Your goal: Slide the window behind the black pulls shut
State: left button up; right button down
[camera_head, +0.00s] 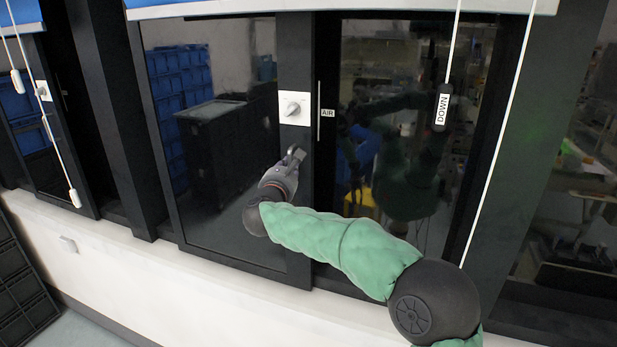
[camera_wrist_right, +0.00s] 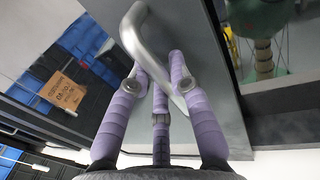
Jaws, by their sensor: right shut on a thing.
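A dark-framed sliding window sash (camera_head: 225,215) stands left of centre in the head view. A black pull marked DOWN (camera_head: 441,108) hangs on a white cord in front of the right-hand part of the same window. My right gripper (camera_head: 294,156) is at the sash's right-hand stile. In the right wrist view my purple-padded fingers are shut on a silver bar handle (camera_wrist_right: 138,42), which is fixed to the dark stile (camera_wrist_right: 195,40). Whether a gap is open at the sash edge is hard to tell. My left gripper is out of view.
A white square plate with a knob (camera_head: 294,108) is above my right gripper, beside an AIR label (camera_head: 328,113). White pulls (camera_head: 75,198) hang at the far left. A second cord (camera_head: 505,110) hangs at the right. A white wall (camera_head: 150,265) runs below the windows.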

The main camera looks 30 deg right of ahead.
aim_at(249, 155)
jog(key=w+a, duration=0.2)
jog(key=w, duration=0.1)
jog(key=w+a, duration=0.6)
jog(key=shift+w+a+r, duration=0.1)
jog(key=shift+w+a, duration=0.1)
jog(key=shift+w, duration=0.2)
jog(key=shift+r, duration=0.1)
jog(key=c, duration=1.4)
grip_release()
jog(key=shift+c, duration=0.2)
jog(key=o, duration=0.3)
jog(key=shift+w+a, duration=0.1)
jog(key=shift+o, duration=0.2)
jog(key=shift+w+a, duration=0.1)
jog(key=shift+w, duration=0.05)
